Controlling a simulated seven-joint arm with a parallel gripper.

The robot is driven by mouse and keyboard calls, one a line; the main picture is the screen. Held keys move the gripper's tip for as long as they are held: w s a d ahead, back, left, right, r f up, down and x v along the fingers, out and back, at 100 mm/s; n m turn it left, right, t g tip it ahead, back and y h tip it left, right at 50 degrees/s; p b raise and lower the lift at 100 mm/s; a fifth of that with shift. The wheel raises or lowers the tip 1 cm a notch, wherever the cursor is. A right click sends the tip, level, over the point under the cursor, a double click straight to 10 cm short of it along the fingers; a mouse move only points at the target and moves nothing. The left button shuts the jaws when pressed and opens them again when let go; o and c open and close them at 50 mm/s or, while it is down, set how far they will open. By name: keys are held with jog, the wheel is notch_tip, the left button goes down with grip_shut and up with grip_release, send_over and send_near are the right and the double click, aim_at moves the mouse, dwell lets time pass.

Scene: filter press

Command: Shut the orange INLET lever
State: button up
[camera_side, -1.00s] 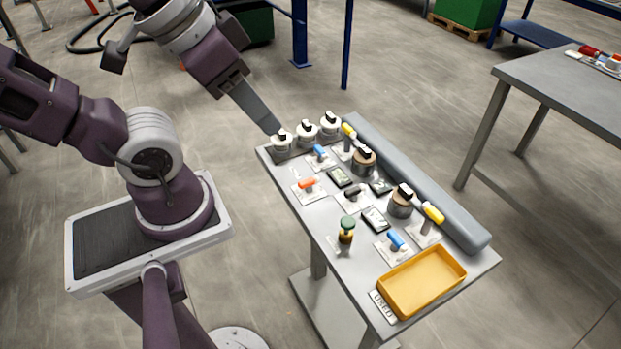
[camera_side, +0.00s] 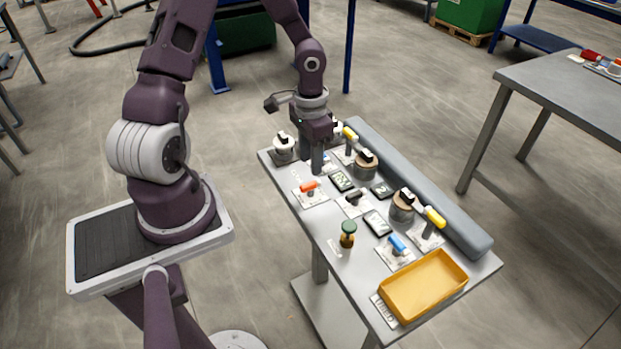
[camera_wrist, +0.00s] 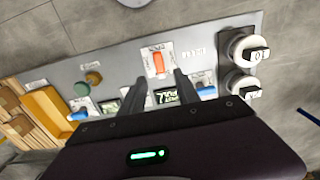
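The orange lever (camera_side: 308,186) stands on a pale plate near the panel's left edge; it also shows in the wrist view (camera_wrist: 157,62), top centre, its handle pointing along the picture's vertical. The lettering by it is too small to read. My gripper (camera_side: 316,170) is over the panel, pointing down, just behind the orange lever in the side view. In the wrist view my gripper (camera_wrist: 160,76) has its two fingers spread apart with nothing between them, and the orange lever appears beyond and between the tips. No touch with it is visible.
A blue lever (camera_wrist: 206,91) and white round valves (camera_wrist: 243,47) are close to my fingers. Small displays (camera_side: 341,181), a black lever (camera_side: 353,196), a green-topped knob (camera_side: 348,229) and a yellow tray (camera_side: 424,284) share the panel. A grey roll (camera_side: 430,200) runs along its far edge.

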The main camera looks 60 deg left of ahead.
aim_at(310, 184)
notch_tip(310, 184, down, 7)
jog(key=shift+r, duration=0.1)
grip_shut()
